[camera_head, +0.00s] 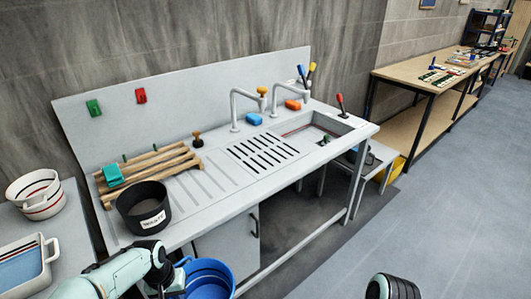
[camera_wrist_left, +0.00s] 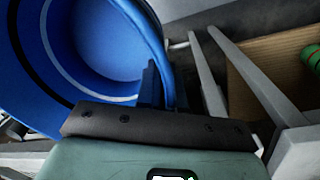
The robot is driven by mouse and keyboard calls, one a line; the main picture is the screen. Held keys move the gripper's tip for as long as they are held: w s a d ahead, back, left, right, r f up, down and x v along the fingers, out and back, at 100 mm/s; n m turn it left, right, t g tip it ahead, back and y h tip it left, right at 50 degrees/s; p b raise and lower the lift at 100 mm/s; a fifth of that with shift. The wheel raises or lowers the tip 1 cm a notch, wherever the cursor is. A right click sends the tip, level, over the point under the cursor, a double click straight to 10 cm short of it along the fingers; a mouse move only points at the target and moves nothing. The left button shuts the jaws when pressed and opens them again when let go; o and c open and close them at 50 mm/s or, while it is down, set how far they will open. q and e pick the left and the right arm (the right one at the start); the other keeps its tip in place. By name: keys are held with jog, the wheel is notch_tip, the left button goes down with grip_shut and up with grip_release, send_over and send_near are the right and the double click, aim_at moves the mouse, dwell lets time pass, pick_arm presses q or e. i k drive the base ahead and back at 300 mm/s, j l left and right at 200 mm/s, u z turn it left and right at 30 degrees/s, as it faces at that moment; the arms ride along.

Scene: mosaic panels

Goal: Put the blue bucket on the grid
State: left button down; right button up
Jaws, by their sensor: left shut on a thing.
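The blue bucket (camera_head: 212,275) is at the bottom of the head view, in front of the counter and below its top. My left gripper (camera_head: 181,273) is shut on the bucket's wall at its left side. In the left wrist view the bucket (camera_wrist_left: 95,40) fills the upper left, its open mouth facing the camera, with the dark fingers (camera_wrist_left: 158,88) at its rim. The grid (camera_head: 262,153) is a patch of dark slots in the grey counter top, beside the sink basin. It looks bare.
A black labelled bucket (camera_head: 143,209) stands at the counter's left front, before several wooden-handled tools (camera_head: 150,165). Two taps (camera_head: 240,108) rise behind the grid. Orange and blue items lie near them. A white pot (camera_head: 37,196) stands on the left table.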

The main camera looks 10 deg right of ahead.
aim_at(263, 150)
jog(key=i+l+u, duration=0.1)
jog(key=l, duration=0.45)
jog(key=i+l+u, duration=0.1)
jog(key=l, duration=0.45)
jog(key=i+l+u, duration=0.1)
jog(key=i+l, duration=0.15)
jog(key=l, duration=0.3)
jog(key=i+l, duration=0.1)
jog(key=l, duration=0.5)
jog(key=i+l+u, duration=0.15)
jog(key=l, duration=0.4)
